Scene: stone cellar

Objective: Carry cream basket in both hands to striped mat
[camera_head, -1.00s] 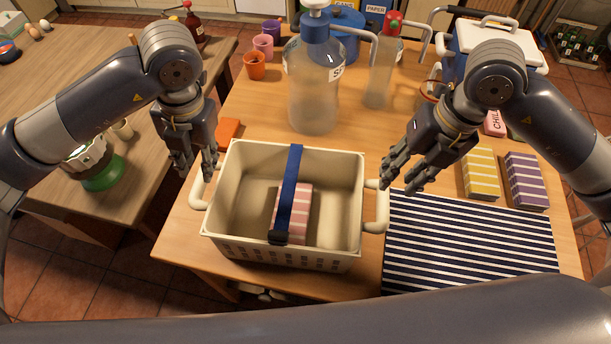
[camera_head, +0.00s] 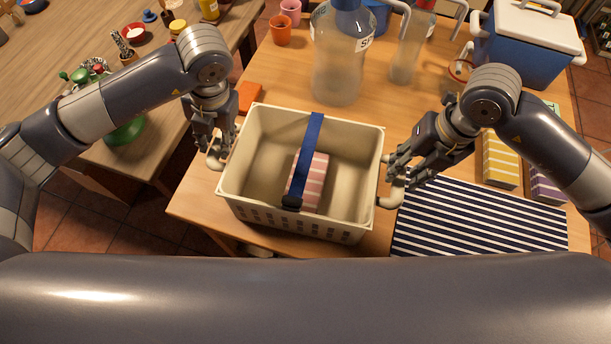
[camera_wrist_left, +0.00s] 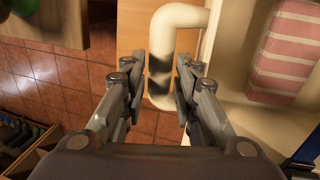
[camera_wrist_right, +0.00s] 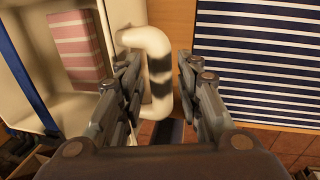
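The cream basket (camera_head: 335,228) stands on the wooden table, with a blue strap (camera_head: 308,155) across it and a pink striped block (camera_head: 318,182) inside. My left gripper (camera_head: 214,152) is at its left handle; in the left wrist view the open fingers (camera_wrist_left: 162,95) stand on either side of the handle (camera_wrist_left: 160,60). My right gripper (camera_head: 392,174) is at the right handle; in the right wrist view the open fingers (camera_wrist_right: 160,92) straddle that handle (camera_wrist_right: 158,60). Small gaps seem to show beside both handles. The navy-and-white striped mat (camera_head: 480,222) lies just right of the basket.
Yellow (camera_head: 500,165) and purple (camera_head: 546,188) striped blocks stand behind the mat. A large clear bottle (camera_head: 337,70) stands behind the basket, and an orange block (camera_head: 250,97) lies at its back left. A blue-and-white cooler (camera_head: 525,55) is at the back right. The mat looks clear.

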